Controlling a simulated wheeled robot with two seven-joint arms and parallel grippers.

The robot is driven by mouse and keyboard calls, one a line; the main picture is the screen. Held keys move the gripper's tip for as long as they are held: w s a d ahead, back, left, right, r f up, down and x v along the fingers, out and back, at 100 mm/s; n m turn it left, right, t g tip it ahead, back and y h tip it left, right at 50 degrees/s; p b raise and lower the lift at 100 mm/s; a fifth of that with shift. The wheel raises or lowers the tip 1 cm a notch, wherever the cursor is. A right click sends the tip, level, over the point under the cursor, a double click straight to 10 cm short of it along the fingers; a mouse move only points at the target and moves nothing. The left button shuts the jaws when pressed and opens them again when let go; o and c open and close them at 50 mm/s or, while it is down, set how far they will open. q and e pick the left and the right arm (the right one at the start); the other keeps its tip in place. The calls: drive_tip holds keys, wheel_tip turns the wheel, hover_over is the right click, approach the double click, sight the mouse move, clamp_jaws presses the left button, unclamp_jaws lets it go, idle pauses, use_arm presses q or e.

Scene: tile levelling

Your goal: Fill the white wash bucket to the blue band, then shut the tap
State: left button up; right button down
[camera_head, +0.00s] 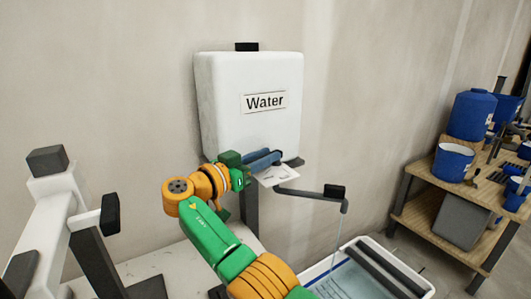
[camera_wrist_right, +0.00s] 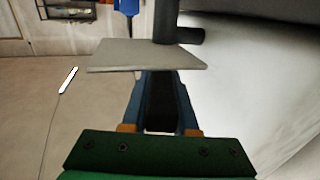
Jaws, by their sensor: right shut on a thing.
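The white water tank (camera_head: 250,100), labelled "Water", is on the wall. My right gripper (camera_head: 264,160) is at its lower edge, shut on a dark piece at the tap, apparently the tap lever. In the right wrist view the blue fingers (camera_wrist_right: 160,105) close around this dark piece. A dark spout (camera_head: 305,194) reaches right from the tap, and a thin stream of water (camera_head: 337,238) falls from its tip. It runs into the white wash bucket (camera_head: 424,284), which has pale blue water (camera_head: 345,282) inside. I cannot tell the level against the blue band. My left gripper is not in view.
A white card (camera_head: 277,176) with marks sits under the tap. Dark rollers (camera_head: 388,267) lie across the bucket. A wooden shelf (camera_head: 435,225) with blue buckets stands at right. A white and dark frame (camera_head: 50,225) stands at left. A grey plate (camera_wrist_right: 148,57) shows past the fingers.

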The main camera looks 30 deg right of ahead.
idle(0.3)
drive_tip(key=c, duration=0.7)
unclamp_jaws()
drive_tip(key=shift+d, duration=0.1)
